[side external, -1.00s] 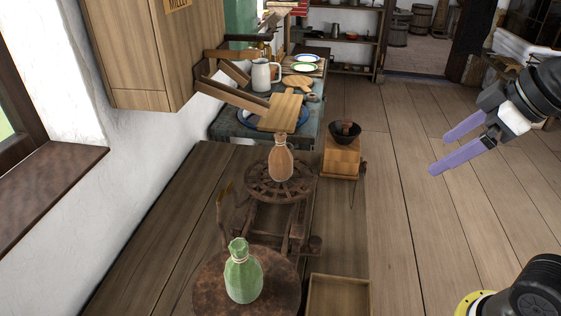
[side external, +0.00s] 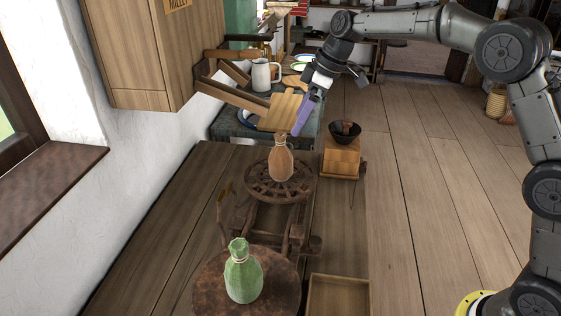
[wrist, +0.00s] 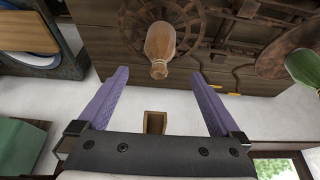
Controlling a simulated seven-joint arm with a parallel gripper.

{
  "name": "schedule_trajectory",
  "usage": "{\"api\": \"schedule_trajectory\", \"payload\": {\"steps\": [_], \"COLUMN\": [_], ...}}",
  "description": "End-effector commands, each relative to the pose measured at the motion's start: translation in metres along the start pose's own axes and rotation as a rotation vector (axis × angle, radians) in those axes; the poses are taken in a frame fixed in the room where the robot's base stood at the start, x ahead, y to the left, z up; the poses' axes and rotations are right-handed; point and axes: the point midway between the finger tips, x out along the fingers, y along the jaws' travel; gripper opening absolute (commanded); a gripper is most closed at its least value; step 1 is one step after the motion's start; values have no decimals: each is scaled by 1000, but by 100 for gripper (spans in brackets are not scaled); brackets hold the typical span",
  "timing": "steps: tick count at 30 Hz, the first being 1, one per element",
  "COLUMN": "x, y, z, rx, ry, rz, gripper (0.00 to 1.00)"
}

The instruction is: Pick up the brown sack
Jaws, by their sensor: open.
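The brown sack (side external: 281,160), tied at its neck, stands upright on a dark wooden spoked wheel (side external: 297,190). In the wrist view the sack (wrist: 160,44) lies ahead of and between the two purple fingers, beyond their tips, with its tied neck toward me. My gripper (side external: 300,133) is above and slightly to the right of the sack in the side view, its fingers pointing down. In the wrist view my gripper (wrist: 158,76) is open and empty, its fingers wide apart. The sack is not touched by them as far as I can see.
A green tied sack (side external: 243,275) stands on a round table (side external: 205,296) in front. A stove counter (side external: 225,125) behind carries a white jug (side external: 261,75) and a wooden board (side external: 281,111). A dark bowl (side external: 345,133) sits on a wooden box at right.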

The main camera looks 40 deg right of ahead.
Motion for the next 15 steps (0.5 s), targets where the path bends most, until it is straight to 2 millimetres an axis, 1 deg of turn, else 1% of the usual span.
{"api": "schedule_trajectory", "payload": {"steps": [5, 9, 12, 15], "x": [24, 52, 69, 81], "y": [-1, -1, -1, -1], "z": [2, 2, 2, 2], "rx": [2, 4, 3, 2], "ry": [-8, -8, -7, -6], "rz": [-8, -8, -7, -6], "gripper": [100, 100, 100, 100]}}
